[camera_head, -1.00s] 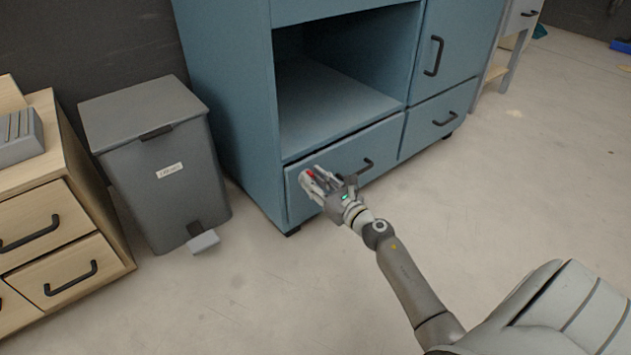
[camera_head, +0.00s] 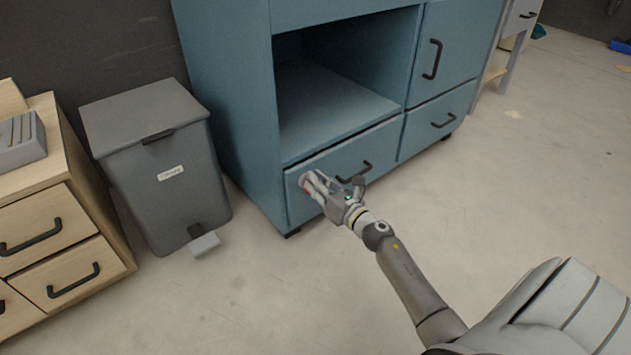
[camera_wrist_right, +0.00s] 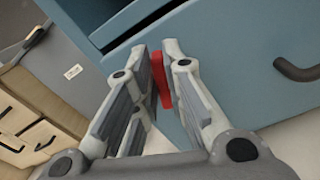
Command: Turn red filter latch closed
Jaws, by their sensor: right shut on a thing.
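The red filter latch (camera_wrist_right: 158,80) is on the front of the blue cabinet's lower left drawer (camera_head: 345,180). In the right wrist view it stands between the two fingers, close to upright and slightly tilted. In the head view only a small red bit (camera_head: 305,186) shows beside the fingers. My right gripper (camera_head: 308,182) is shut on the latch; its fingers lie along both sides of it in the right wrist view (camera_wrist_right: 157,58). The latch's mount is mostly hidden by the fingers. My left gripper is not in view.
The drawer's black handle (camera_head: 354,173) is just right of the gripper. A grey pedal bin (camera_head: 155,165) stands left of the cabinet, and a wooden drawer unit (camera_head: 60,240) is at far left. The floor in front is clear.

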